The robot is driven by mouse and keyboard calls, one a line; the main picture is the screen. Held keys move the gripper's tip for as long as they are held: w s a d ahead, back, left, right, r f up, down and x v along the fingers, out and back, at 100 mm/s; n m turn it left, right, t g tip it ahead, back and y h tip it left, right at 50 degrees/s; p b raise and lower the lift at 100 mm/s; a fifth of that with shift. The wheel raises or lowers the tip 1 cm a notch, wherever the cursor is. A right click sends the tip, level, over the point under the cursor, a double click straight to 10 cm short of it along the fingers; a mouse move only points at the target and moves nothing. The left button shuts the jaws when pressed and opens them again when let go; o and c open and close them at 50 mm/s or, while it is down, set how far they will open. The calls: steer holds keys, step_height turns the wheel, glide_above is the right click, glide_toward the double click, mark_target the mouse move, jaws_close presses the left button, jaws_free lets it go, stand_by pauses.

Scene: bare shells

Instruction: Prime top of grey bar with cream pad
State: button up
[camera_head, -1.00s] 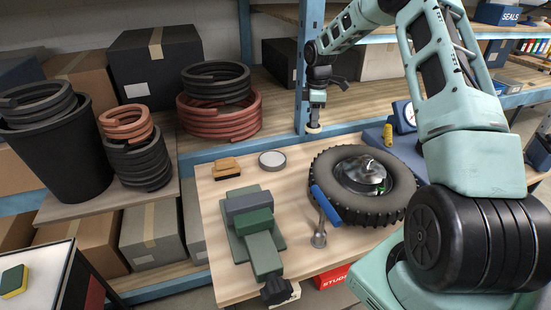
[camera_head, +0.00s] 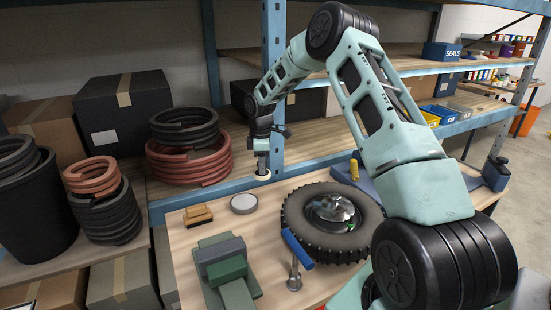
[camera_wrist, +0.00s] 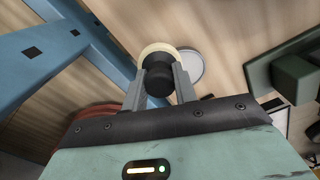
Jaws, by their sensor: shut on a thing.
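My gripper (camera_head: 262,162) is shut on the black knob of a round cream pad (camera_head: 262,177), above the bench's back edge, by the blue shelf post. In the wrist view my gripper (camera_wrist: 160,88) has one finger on each side of the black knob, and the cream pad (camera_wrist: 153,49) shows as a pale rim beyond it. The grey bar (camera_head: 220,249) lies across the green vise (camera_head: 238,293) at the bench's front left, well apart from the pad. The pad's underside is hidden.
A flat round grey-topped tin (camera_head: 244,204) and a tan-brown block (camera_head: 198,215) lie between pad and vise. A tyre (camera_head: 297,232) and a blue-handled tool (camera_head: 296,250) lie to the right. A blue shelf post (camera_head: 272,80) stands close behind my gripper.

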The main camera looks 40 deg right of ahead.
steer(key=a+p, duration=0.2)
steer(key=a, duration=0.5)
steer(key=shift+w+a+f+b, duration=0.15)
steer(key=shift+f+b, duration=0.55)
steer(key=shift+f, duration=0.4)
steer(key=shift+w+f+b, duration=0.15)
steer(key=shift+f+b, duration=0.6)
steer(key=shift+f, duration=0.3)
steer(key=shift+w+a+f+b, duration=0.15)
steer(key=shift+f+b, duration=0.55)
steer(key=shift+f, duration=0.4)
steer(key=shift+f, duration=0.55)
step_height(320, 180, up, 7)
steer(key=p, duration=0.4)
steer(key=shift+r, duration=0.1)
